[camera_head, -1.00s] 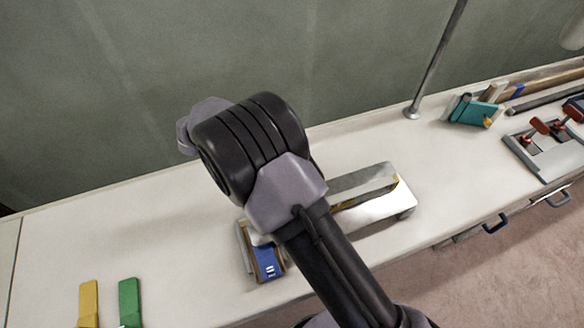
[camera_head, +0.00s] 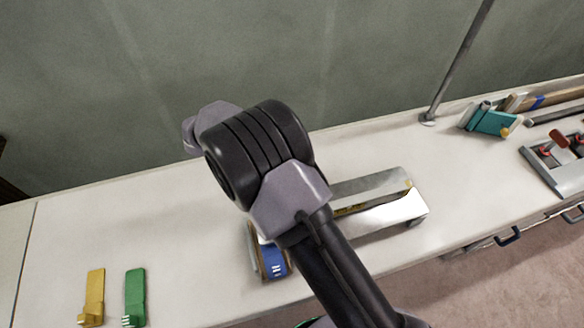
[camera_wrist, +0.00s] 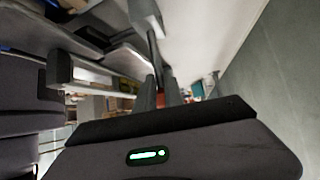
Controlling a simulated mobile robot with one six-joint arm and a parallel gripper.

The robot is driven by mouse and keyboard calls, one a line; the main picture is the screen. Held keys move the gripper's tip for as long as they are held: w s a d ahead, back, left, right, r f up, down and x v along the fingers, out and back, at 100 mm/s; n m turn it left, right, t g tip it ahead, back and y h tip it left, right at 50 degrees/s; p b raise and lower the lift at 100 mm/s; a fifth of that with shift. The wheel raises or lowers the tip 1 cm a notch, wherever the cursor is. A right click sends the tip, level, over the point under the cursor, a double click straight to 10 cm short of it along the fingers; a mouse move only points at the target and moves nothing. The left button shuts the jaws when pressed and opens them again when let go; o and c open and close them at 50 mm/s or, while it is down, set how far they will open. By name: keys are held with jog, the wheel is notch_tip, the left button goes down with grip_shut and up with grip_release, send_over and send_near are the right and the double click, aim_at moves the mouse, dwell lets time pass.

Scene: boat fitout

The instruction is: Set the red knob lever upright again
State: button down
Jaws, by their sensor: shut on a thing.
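The fixture (camera_head: 556,172) with red knob levers stands at the far right of the bench in the head view, partly cut off by the frame edge. One red knob (camera_head: 560,138) shows on it, leaning. My gripper is hidden behind my arm in the head view. In the wrist view my gripper (camera_wrist: 163,90) has its fingers close together. A thin dark rod with a pale block (camera_wrist: 146,14) at its end runs up to them. A small red patch shows between the fingertips; I cannot tell whether it is held or lies behind.
A silver tool (camera_head: 372,188) and a blue-fronted block (camera_head: 273,262) lie beside my arm. A yellow piece (camera_head: 95,290) and a green piece (camera_head: 135,290) are at front left. A metal post (camera_head: 460,60) and a teal block (camera_head: 490,121) stand back right. The left bench is mostly clear.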

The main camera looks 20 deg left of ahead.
jog(key=shift+s, duration=0.15)
dwell(0.6)
jog(key=c, duration=1.5)
grip_release()
jog(key=p+v, duration=0.7)
jog(key=v, duration=1)
jog(key=shift+a+r, duration=0.1)
jog(key=shift+a, duration=0.05)
